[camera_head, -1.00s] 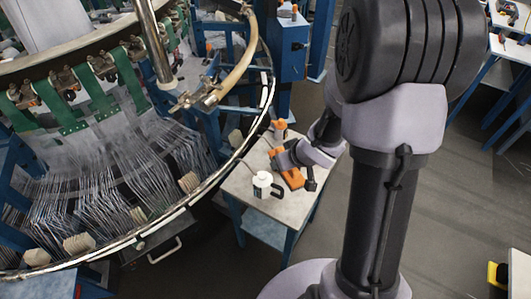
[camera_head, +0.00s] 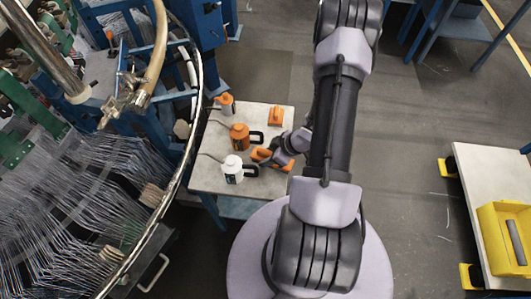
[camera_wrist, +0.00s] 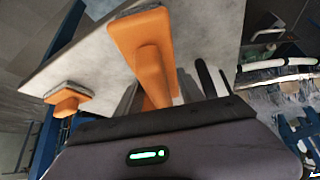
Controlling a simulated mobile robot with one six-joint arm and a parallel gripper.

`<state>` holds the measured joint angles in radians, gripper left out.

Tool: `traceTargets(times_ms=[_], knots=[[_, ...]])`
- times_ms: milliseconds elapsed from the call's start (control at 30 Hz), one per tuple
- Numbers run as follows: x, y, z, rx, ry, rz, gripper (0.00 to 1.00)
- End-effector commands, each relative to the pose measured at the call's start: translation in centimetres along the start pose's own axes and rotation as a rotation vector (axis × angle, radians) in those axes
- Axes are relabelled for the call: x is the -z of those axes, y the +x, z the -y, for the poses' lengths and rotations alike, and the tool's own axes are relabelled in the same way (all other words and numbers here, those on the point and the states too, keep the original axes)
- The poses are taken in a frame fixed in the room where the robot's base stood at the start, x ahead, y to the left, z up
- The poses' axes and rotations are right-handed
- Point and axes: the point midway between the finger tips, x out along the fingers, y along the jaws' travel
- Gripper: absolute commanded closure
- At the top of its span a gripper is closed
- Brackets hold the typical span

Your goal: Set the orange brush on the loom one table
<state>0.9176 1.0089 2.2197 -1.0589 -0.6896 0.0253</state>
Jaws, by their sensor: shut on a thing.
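An orange brush (camera_wrist: 150,50) with a grey pad reaches out from my gripper in the wrist view. In the head view its orange body (camera_head: 262,155) shows on the left side of my gripper (camera_head: 276,158). My gripper is shut on this brush, over the front right part of the small loom table (camera_head: 209,180). I cannot tell whether the brush touches the top. A second orange brush (camera_head: 276,116) lies on the table's far right part. It also shows at the left of the wrist view (camera_wrist: 68,100). My fingertips are mostly hidden.
The loom ring (camera_head: 183,165) runs close along the left. A yellow bin (camera_head: 504,240) stands on another table at right.

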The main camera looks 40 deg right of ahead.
Motion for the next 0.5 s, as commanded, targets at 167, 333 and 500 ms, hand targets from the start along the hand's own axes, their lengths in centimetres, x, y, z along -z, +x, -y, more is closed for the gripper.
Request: traceTargets(times_ms=[167, 333, 500], knots=[[-0.74, 1.2, -0.02, 0.0, 0.0, 0.0, 1.0], [-0.6, 1.0, -0.02, -0.001, 0.0, 0.0, 1.0], [-0.67, 1.12, -0.02, -0.001, 0.0, 0.0, 1.0]])
